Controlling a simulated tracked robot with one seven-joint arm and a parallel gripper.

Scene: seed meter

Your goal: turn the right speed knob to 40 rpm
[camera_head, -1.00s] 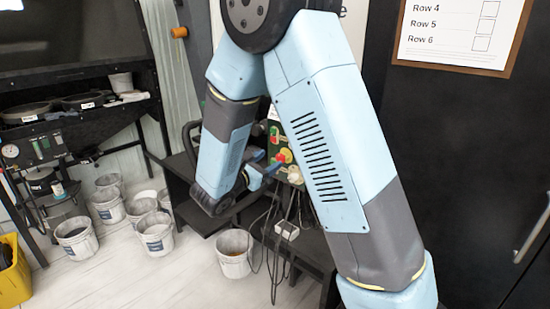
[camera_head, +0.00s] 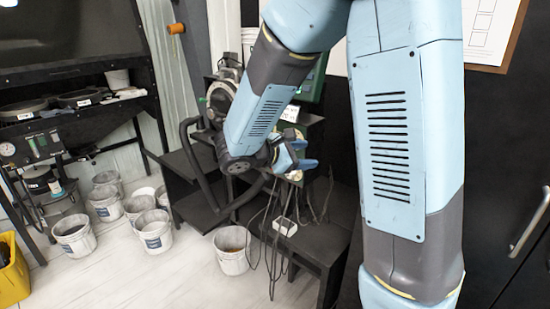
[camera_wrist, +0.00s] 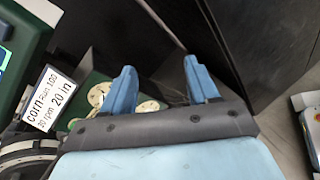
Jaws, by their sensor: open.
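My gripper (camera_wrist: 162,82) is open, its two blue fingers spread with nothing between the tips. It also shows in the body view (camera_head: 300,157), in front of the green control panel and partly covering it. In the wrist view a cream round dial or knob (camera_wrist: 98,95) sits just left of the left finger, partly hidden by it. A second cream round part (camera_wrist: 148,106) shows between the fingers near their base, apart from the tips. I cannot tell which is the right speed knob, nor read any knob's setting.
A white card (camera_wrist: 52,98) reading corn, 30 rpm, 20 in stands beside the panel. Cables hang below the panel near a small white box (camera_head: 285,226). A bucket (camera_head: 232,250) stands on the floor. A dark cabinet (camera_head: 500,150) is at right.

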